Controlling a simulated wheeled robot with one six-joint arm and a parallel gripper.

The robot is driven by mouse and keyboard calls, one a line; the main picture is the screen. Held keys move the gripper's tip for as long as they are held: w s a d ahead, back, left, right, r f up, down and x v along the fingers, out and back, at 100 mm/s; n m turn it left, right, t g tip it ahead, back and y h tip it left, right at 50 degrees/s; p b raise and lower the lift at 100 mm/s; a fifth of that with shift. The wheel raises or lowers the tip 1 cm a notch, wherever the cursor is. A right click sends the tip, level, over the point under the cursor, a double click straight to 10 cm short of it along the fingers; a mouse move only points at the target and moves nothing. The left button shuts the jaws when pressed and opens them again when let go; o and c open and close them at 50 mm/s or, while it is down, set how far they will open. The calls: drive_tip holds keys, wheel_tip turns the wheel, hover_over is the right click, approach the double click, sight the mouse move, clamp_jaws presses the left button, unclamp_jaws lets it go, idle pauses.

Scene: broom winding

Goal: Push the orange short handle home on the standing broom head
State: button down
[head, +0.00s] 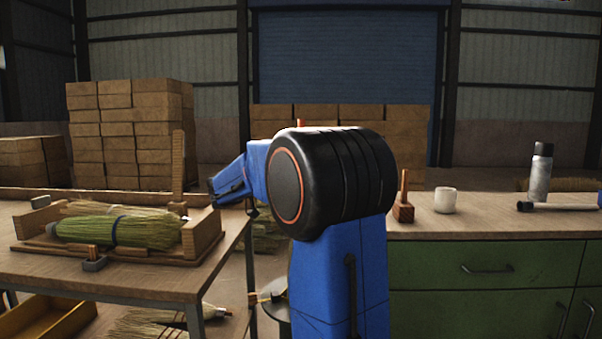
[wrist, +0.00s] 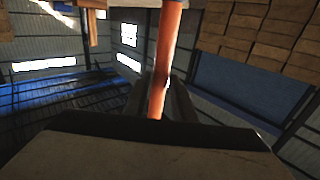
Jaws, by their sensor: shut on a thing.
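The orange short handle (wrist: 167,50) runs through the middle of the wrist view, from the top edge down between the dark fingers of my gripper (wrist: 160,105). My gripper is shut on it. In the head view my blue arm and its large black joint hide most of the grasp. A small orange tip (head: 300,122) shows just above that joint; I cannot tell whether it is the handle. I cannot pick out the standing broom head for certain. Some straw (head: 264,238) shows low behind my arm, partly hidden. How the handle's lower end sits is hidden.
A wooden bench (head: 120,275) at left holds a green straw bundle (head: 125,230) with a blue tie. A green cabinet (head: 480,275) at right carries a wooden mallet (head: 403,205), a white mug (head: 445,201) and a flask (head: 540,172). Stacked cartons (head: 130,130) stand behind.

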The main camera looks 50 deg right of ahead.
drive_tip(key=shift+f, duration=0.2)
drive_tip(key=c, duration=1.4)
unclamp_jaws()
drive_tip(key=a, duration=0.5)
drive_tip(key=w+a, duration=0.1)
drive_tip(key=a, duration=1.1)
drive_tip(key=shift+w+a+f, duration=0.2)
